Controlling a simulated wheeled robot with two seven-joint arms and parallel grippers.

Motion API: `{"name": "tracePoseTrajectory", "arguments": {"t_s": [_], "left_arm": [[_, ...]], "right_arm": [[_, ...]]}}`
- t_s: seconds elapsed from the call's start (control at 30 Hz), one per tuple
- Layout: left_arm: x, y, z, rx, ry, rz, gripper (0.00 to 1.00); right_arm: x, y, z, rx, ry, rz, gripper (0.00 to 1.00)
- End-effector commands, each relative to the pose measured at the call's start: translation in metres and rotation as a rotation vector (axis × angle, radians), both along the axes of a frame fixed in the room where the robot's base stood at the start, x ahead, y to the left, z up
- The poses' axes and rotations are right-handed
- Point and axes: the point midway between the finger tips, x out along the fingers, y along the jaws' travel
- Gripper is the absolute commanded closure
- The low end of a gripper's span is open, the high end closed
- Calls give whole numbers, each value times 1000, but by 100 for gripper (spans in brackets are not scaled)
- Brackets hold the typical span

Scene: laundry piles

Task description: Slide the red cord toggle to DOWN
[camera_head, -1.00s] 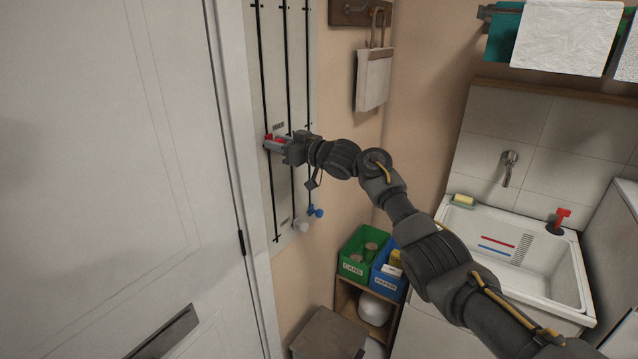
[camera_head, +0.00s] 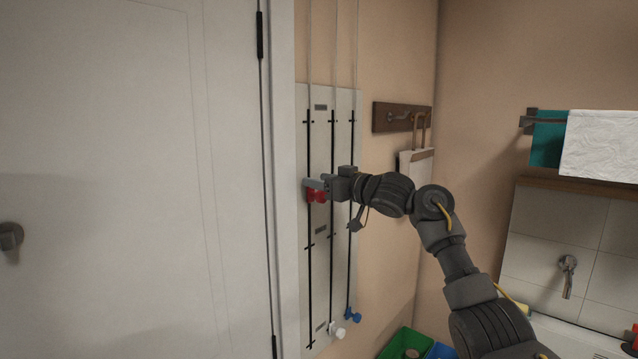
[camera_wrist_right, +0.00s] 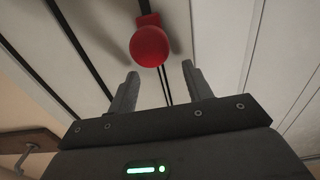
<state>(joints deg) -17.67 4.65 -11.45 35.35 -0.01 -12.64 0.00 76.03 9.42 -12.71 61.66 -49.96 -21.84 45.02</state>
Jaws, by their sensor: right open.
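The red cord toggle (camera_head: 317,196) sits on the leftmost cord of the pale wall board (camera_head: 342,215), between the top and middle labels. My right gripper (camera_head: 316,184) is at the toggle, coming in from the right, and its fingers show just above the red part. In the right wrist view the right gripper (camera_wrist_right: 159,80) is open. The round red toggle (camera_wrist_right: 149,46) shows just past the fingertips, roughly between them, with no clear contact. The label text is too small to read. My left gripper is not in view.
A white toggle (camera_head: 337,330) and a blue toggle (camera_head: 352,315) are low on the other two cords. A white door (camera_head: 130,180) stands left of the board. A hook rack (camera_head: 402,117) is to the right. Green (camera_head: 405,343) and blue bins are below.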

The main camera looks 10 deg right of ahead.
Motion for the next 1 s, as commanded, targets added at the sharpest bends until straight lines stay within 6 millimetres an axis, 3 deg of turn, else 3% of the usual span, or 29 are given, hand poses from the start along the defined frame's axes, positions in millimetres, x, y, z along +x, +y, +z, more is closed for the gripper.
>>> {"name": "tracePoseTrajectory", "arguments": {"t_s": [0.33, 0.7, 1.0], "left_arm": [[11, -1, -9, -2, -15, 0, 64], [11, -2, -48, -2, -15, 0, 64], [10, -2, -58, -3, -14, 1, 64]], "right_arm": [[-7, -6, -4, -1, -2, 1, 50], [-59, -53, -5, -2, -3, -2, 50], [-80, -71, -2, -1, 1, 0, 50]]}}
